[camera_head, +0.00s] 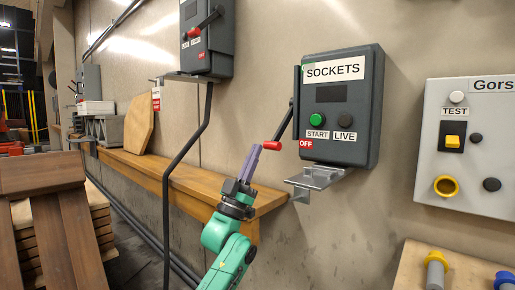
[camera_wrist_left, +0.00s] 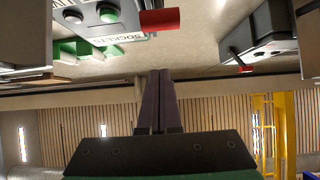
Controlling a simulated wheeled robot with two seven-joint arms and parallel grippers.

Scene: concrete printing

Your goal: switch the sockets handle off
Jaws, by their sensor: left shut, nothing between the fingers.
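The SOCKETS box (camera_head: 343,125) is a dark grey wall box with a green START button, a dark LIVE button and a red OFF label (camera_head: 305,144) at its lower left. The red grip also shows in the left wrist view (camera_wrist_left: 160,19), near the upside-down box. My left gripper (camera_head: 257,147) has its purple fingers shut and empty, pointing up beside the grip. In the left wrist view its fingertips (camera_wrist_left: 157,72) appear apart from the grip. My right gripper is not in view.
A metal bracket (camera_head: 319,178) juts out under the box. A wooden shelf (camera_head: 190,180) runs along the wall behind my left arm. Another switch box (camera_head: 207,38) with a red-tipped handle hangs at upper left. A light grey panel (camera_head: 468,145) is on the right.

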